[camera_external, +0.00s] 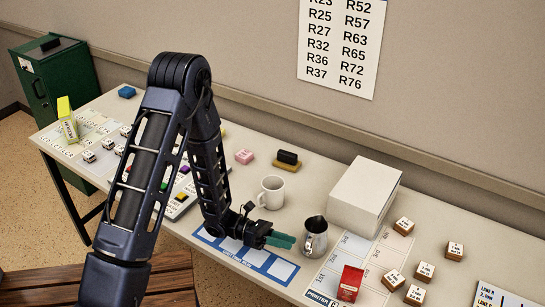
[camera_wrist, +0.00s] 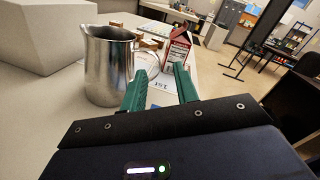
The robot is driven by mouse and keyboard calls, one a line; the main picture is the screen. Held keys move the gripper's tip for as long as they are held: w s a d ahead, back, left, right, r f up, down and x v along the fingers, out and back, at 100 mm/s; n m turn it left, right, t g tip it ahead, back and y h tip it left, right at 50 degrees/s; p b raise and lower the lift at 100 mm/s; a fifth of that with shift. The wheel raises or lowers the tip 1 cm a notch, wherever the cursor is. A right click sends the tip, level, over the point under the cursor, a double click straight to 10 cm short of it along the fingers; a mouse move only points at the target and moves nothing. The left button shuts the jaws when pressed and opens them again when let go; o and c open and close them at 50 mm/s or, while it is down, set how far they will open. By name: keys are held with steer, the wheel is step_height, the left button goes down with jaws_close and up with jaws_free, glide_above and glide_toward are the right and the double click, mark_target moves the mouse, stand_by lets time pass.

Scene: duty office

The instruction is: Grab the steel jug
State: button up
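The steel jug (camera_external: 314,238) stands upright on the table, just right of my gripper's tips in the external view. In the wrist view the jug (camera_wrist: 108,68) is at the left, ahead of the left finger. Its handle faces right in the wrist view, toward the space ahead of the fingers. My gripper (camera_external: 283,240) is low over the table with two green fingers. In the wrist view the fingers of my gripper (camera_wrist: 160,88) are apart with nothing between them. I cannot tell whether the left finger touches the jug.
A white mug (camera_external: 271,192) stands behind my gripper. A white box (camera_external: 364,197) stands behind the jug. A red and white carton (camera_external: 349,283) is in front right, also visible in the wrist view (camera_wrist: 176,50). Several wooden blocks (camera_external: 404,226) lie to the right.

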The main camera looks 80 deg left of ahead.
mark_target(306, 247)
steer(key=shift+f+x, duration=0.15)
steer(key=shift+x, duration=1.55)
steer(key=shift+f+x, duration=0.15)
steer(key=shift+x, duration=1.6)
jaws_close()
steer(key=shift+a, duration=0.1)
